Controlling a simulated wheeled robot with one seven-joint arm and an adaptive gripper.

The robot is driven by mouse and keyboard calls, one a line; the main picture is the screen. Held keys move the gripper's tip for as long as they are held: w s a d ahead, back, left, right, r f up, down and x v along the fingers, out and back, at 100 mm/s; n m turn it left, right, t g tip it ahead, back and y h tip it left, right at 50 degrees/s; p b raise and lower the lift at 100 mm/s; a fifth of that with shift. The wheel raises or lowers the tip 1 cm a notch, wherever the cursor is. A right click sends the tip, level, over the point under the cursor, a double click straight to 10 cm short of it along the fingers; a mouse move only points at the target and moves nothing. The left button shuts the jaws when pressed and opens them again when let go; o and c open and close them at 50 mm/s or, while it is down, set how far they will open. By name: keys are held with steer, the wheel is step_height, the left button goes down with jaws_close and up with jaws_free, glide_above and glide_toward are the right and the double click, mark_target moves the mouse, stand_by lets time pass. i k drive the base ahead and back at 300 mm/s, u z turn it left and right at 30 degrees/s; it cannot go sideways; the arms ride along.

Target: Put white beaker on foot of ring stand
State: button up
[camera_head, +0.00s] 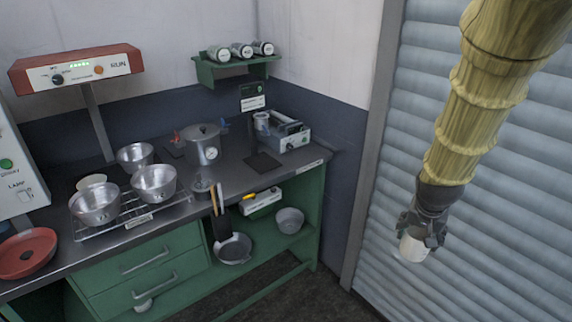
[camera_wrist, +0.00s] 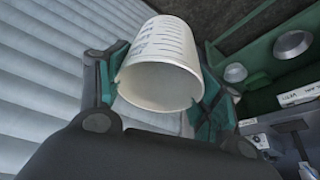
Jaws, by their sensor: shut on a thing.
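The white beaker (camera_head: 413,249) is held by my gripper (camera_head: 420,236) at the right of the head view, in front of the grey shutter and clear of the bench. My gripper is shut on it. In the wrist view, the beaker (camera_wrist: 160,72) sits between the two green fingers, with its wide round opening facing the camera and dark graduation marks on its side. I cannot make out a ring stand for certain in either view.
The dark bench top (camera_head: 232,172) holds metal bowls on a wire rack (camera_head: 150,212), a lidded pot (camera_head: 203,146), a grey instrument (camera_head: 286,139) and a black square (camera_head: 262,162). A lower shelf holds a bowl (camera_head: 290,219). A wall shelf (camera_head: 235,68) carries jars. Shutter (camera_head: 470,215) stands behind my arm.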

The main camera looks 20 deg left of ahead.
mark_target(263, 162)
steer(key=z, duration=0.05)
steer(key=i, duration=0.85)
steer(key=u, duration=1)
steer(key=i, duration=0.7)
steer(key=u, duration=0.75)
